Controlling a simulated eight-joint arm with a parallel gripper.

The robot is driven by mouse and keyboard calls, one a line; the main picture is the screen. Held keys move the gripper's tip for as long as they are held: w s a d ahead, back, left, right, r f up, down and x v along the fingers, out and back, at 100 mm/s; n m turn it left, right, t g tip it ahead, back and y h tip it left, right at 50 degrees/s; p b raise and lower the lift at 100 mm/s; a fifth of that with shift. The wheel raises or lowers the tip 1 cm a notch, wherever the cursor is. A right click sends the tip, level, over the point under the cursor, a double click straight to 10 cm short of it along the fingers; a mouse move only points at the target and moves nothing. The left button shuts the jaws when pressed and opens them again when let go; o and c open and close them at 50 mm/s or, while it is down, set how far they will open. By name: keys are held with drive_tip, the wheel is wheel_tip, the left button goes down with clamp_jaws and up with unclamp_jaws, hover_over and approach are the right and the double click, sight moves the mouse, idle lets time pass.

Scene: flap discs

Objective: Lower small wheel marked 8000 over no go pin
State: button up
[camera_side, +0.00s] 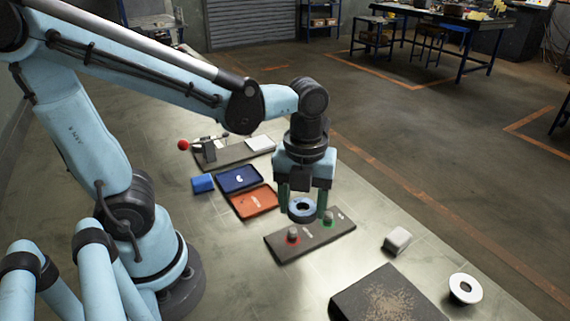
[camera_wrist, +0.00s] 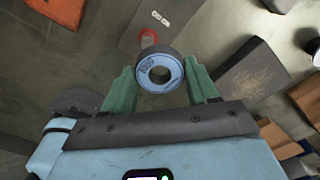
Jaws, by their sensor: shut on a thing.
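My gripper (camera_side: 302,207) has its green fingers shut on a small wheel (camera_wrist: 146,79) with a light-blue face and dark rim. The wheel is also in the side view (camera_side: 293,212), held flat above the far edge of a dark pin plate (camera_side: 279,252). Its printed marking is too small to read. The plate carries a grey pin in a red ring (camera_side: 292,234) and another in a green ring (camera_side: 328,217). The red-ringed pin (camera_wrist: 148,38) shows just beyond the wheel in the wrist view. The wheel is apart from this pin, not around it.
A blue tray (camera_side: 228,184) and orange tray (camera_side: 266,205) lie left of the plate, with a blue block (camera_side: 203,183) beside them. A red-knobbed fixture (camera_side: 208,150) is behind.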

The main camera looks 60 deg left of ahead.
sight(292, 230)
drive_tip(key=shift+s+a+f, duration=0.2)
drive_tip(key=shift+a+f, duration=0.05)
drive_tip(key=shift+a, duration=0.25)
drive_tip(key=shift+s+a+f, duration=0.15)
drive_tip(key=shift+a+f, duration=0.05)
drive_tip(key=shift+a, duration=0.25)
drive_tip(key=shift+f, duration=1.7)
drive_tip(key=shift+f, duration=0.9)
drive_tip(key=o, duration=1.3)
drive_tip(key=shift+c, duration=0.2)
drive_tip(key=shift+o, duration=0.3)
